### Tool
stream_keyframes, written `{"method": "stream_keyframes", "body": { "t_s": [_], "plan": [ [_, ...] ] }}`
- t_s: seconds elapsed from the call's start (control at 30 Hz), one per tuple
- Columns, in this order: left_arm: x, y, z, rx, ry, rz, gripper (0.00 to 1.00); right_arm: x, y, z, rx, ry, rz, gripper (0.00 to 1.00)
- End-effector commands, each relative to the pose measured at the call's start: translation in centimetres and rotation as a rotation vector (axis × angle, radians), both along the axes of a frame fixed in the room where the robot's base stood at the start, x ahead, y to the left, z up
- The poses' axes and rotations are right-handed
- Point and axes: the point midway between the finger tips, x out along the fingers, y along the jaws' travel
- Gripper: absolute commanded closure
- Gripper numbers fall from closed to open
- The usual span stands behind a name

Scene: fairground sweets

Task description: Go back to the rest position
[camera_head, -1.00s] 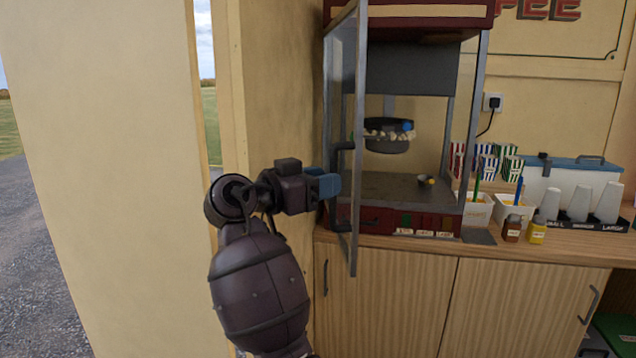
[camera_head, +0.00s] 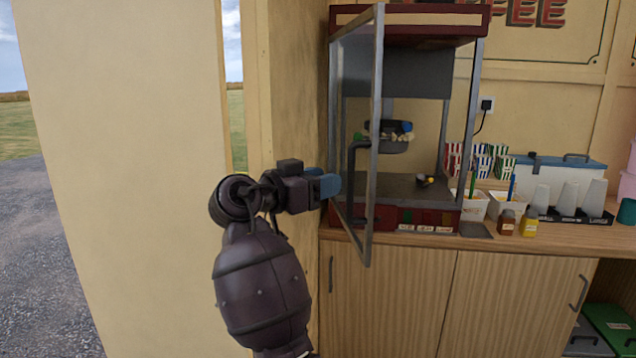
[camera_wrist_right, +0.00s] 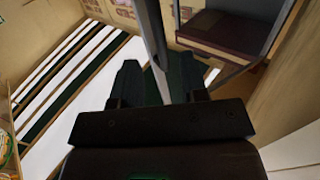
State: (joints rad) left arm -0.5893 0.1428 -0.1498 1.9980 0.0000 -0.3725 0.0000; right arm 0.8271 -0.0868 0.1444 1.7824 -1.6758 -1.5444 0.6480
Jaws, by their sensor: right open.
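My right gripper (camera_head: 328,184) is open and holds nothing that I can see. In the head view it is left of the popcorn machine (camera_head: 405,216), level with its lower part, and its fingertips overlap the edge of the open glass door (camera_head: 374,120). Whether they touch the door, I cannot tell. In the right wrist view the two dark fingers (camera_wrist_right: 157,78) are apart, and a grey metal bar (camera_wrist_right: 152,35) shows between and beyond them. The door stands swung out toward me, with a dark handle (camera_head: 355,180). My left gripper is not in view.
The wooden counter (camera_head: 440,244) carries striped popcorn boxes (camera_head: 482,160), two white tubs, small bottles and cup stacks (camera_head: 566,200) right of the machine. A cream wall (camera_head: 120,150) stands left of my arm. A green box (camera_head: 612,325) is low at the right.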

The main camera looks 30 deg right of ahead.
Motion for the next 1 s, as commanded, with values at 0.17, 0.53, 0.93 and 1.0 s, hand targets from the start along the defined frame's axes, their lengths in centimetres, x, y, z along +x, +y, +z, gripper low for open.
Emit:
{"method": "stream_keyframes", "body": {
  "t_s": [0.17, 0.53, 0.93, 1.0],
  "plan": [
    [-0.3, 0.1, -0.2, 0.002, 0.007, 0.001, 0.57, 0.0, -0.3, 0.0, -0.001, 0.000, 0.000, 0.60],
    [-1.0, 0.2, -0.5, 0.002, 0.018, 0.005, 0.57, 0.0, -0.3, 0.0, -0.001, 0.000, 0.001, 0.60],
    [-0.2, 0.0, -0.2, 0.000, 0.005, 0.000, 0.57, 1.1, -1.3, -4.0, -0.019, 0.102, 0.098, 0.60],
    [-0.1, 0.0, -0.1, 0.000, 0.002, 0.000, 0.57, 1.6, -1.8, -6.5, -0.028, 0.162, 0.162, 0.60]
  ]
}}
